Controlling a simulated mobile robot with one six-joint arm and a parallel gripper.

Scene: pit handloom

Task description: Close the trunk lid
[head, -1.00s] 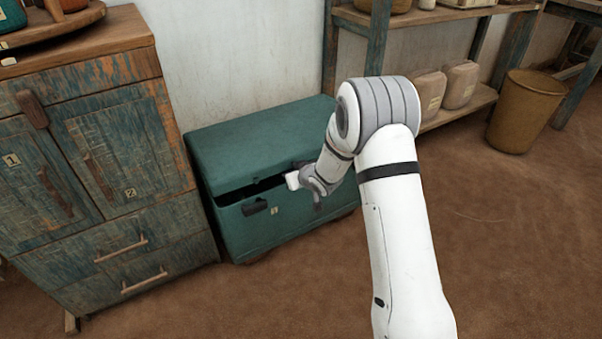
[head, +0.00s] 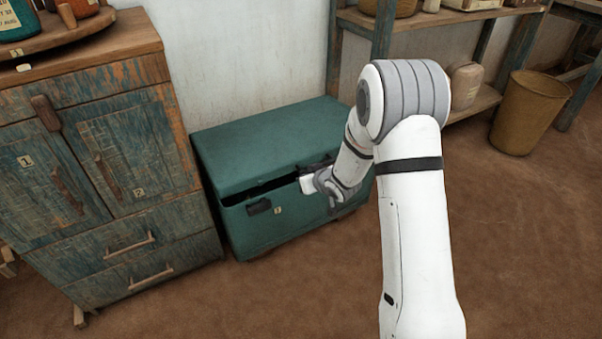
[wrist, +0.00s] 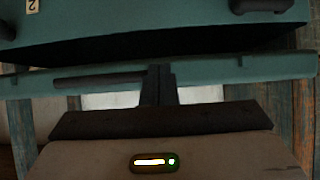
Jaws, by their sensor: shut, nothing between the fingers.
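The green trunk (head: 262,226) stands against the wall, right of the cabinet. Its lid (head: 255,148) is nearly down, with a narrow dark gap along the front above the latch (head: 259,207). In the wrist view the trunk front (wrist: 120,18) is at the top, upside down, and the lid's edge (wrist: 220,71) crosses below the dark gap. My gripper (head: 318,166) is at the right part of the lid's front edge. In the wrist view its fingers (wrist: 158,72) are together and empty, overlapping the lid edge; I cannot tell if they touch it. My arm hides the trunk's right end.
A worn blue-brown cabinet (head: 125,242) stands close to the trunk's left side. A shelf (head: 468,103) with a sack (head: 466,83) is behind my arm, and a tan bin (head: 529,112) stands to the right. The brown floor (head: 290,290) in front is clear.

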